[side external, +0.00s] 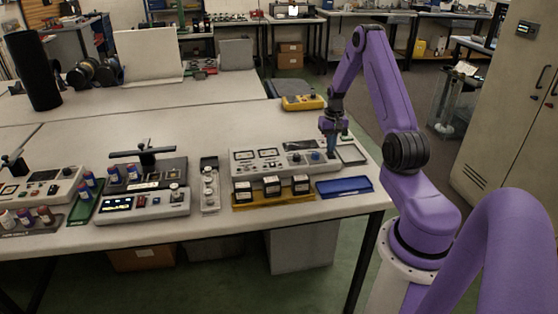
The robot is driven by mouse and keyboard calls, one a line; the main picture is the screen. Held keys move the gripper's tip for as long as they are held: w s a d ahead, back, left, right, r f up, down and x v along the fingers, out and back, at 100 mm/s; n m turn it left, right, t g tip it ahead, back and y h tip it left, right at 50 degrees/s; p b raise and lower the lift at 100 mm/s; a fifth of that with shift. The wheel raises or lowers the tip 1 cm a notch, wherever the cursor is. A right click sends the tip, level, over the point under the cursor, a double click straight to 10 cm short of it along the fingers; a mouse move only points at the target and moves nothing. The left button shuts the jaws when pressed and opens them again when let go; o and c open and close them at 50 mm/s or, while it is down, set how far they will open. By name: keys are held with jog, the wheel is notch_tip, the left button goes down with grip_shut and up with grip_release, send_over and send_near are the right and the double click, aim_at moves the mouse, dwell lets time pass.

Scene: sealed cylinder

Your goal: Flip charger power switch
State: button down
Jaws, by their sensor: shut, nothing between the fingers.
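The likely charger is a light grey box (276,157) with two meters on its face and several small knobs, near the right end of the bench. Which of its controls is the power switch is too small to tell. My gripper (331,155) points down at the right end of this box, its fingers shut and holding nothing. The fingertips are at or just above the panel; I cannot tell whether they touch it. They hide part of the panel's right end.
A yellow tray (272,203) with several dark blocks and a blue tray (344,190) lie in front of the box. A yellow meter (303,102) lies behind it. Other grey devices (145,205) stand to the left.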

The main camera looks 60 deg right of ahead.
jog(key=shift+f, duration=0.25)
jog(key=shift+r, duration=3.55)
